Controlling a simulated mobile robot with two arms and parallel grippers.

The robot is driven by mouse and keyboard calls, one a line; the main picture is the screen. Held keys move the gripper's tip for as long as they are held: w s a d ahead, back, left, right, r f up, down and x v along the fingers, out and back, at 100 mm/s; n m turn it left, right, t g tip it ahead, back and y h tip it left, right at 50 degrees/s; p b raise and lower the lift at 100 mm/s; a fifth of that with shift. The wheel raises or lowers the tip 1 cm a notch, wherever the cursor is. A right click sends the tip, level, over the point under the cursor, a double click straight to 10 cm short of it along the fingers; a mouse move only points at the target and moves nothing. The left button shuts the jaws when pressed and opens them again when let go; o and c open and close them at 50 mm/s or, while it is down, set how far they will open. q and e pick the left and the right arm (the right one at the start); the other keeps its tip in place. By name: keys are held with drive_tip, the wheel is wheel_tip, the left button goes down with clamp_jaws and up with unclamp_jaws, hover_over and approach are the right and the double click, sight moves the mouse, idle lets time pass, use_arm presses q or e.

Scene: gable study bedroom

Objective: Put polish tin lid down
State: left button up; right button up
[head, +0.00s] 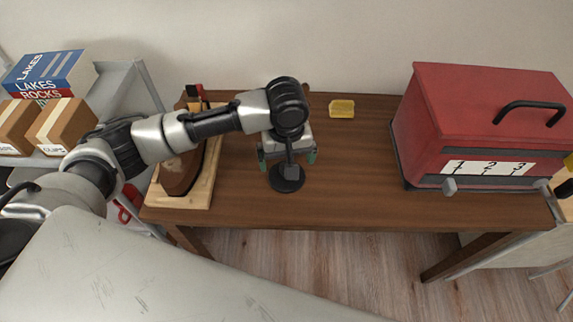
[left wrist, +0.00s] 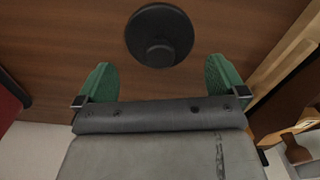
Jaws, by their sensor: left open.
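A black round disc (head: 287,183) with a smaller raised round part in its middle, which I take for the polish tin lid, is on the brown wooden table (head: 350,185). It also shows in the left wrist view (left wrist: 180,22), just beyond the fingertips and centred between them. My left gripper (head: 287,158) is above the disc, with green fingertips spread wide and nothing between them. Both fingertips also show in the left wrist view (left wrist: 160,79), apart from the disc. The tin itself is not clearly visible. My right gripper is not in view.
A red box (head: 440,125) marked 1 2 3 stands at the right of the table. A yellow block (head: 341,108) lies at the back. A light wooden tray (head: 196,200) holding a brown item is on the left.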

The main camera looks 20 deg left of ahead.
use_arm(q)
wheel_tip(320, 180, up, 7)
drive_tip(key=shift+p, duration=0.45)
drive_tip(key=shift+s+f, duration=0.1)
